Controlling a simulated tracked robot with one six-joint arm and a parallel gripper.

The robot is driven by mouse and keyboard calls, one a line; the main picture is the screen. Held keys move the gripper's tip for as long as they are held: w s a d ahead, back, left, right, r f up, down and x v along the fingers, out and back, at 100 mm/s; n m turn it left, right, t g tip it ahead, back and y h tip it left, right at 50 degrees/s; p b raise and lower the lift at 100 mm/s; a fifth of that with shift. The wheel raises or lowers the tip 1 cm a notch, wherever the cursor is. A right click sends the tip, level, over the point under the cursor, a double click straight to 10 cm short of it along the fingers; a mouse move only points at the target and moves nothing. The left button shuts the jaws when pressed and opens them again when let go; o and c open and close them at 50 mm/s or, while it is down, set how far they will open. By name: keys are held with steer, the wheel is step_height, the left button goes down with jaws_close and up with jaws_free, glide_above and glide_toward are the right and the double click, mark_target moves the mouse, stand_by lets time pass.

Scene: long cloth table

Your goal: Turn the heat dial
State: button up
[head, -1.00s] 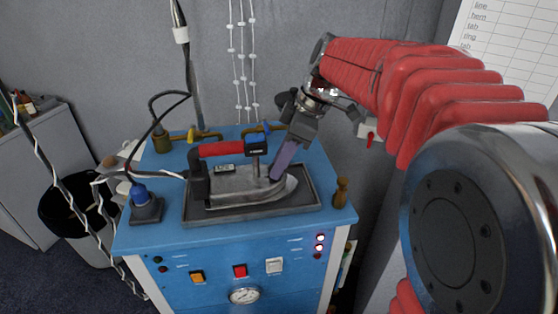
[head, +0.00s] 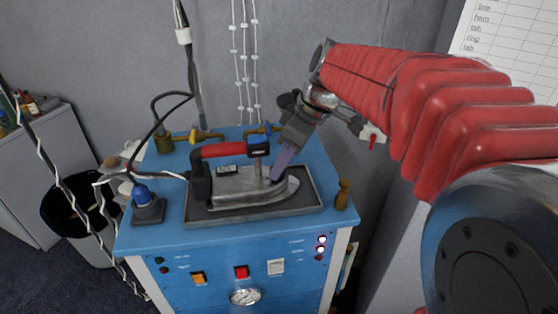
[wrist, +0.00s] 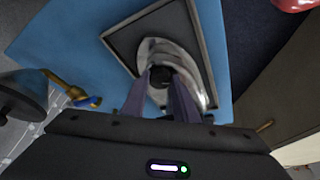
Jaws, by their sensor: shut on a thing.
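The iron (head: 222,190) lies on a dark tray (head: 212,217) on top of the blue workstation, with its red handle (head: 224,151) raised above it. My gripper (head: 277,177) reaches down from the upper right, with its fingertips at the right part of the iron. In the wrist view, my two purplish fingers (wrist: 162,78) stand on either side of a round black dial (wrist: 159,77) on the iron's metal body and are shut on it. The dial's markings cannot be read. In the head view the fingers and the iron's handle assembly hide the dial.
The blue workstation (head: 200,250) has switches and a gauge (head: 245,296) on its front. Brass valves (head: 205,135) stand behind the iron. A wooden peg (head: 343,193) stands right of the tray. A cable runs to the iron's left end.

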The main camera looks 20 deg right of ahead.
steer(key=shift+s+a+m+t+h, duration=0.1)
steer(key=shift+m+t+h, duration=0.2)
steer(key=shift+m, duration=0.8)
steer(key=shift+a+m+t+h, duration=0.15)
steer(key=shift+m+h, duration=0.25)
steer(key=shift+m, duration=0.7)
steer(key=o, duration=1.1)
steer(key=shift+c, duration=0.2)
steer(key=shift+r, duration=0.1)
steer(key=v, duration=1.3)
steer(key=shift+s+r, duration=0.25)
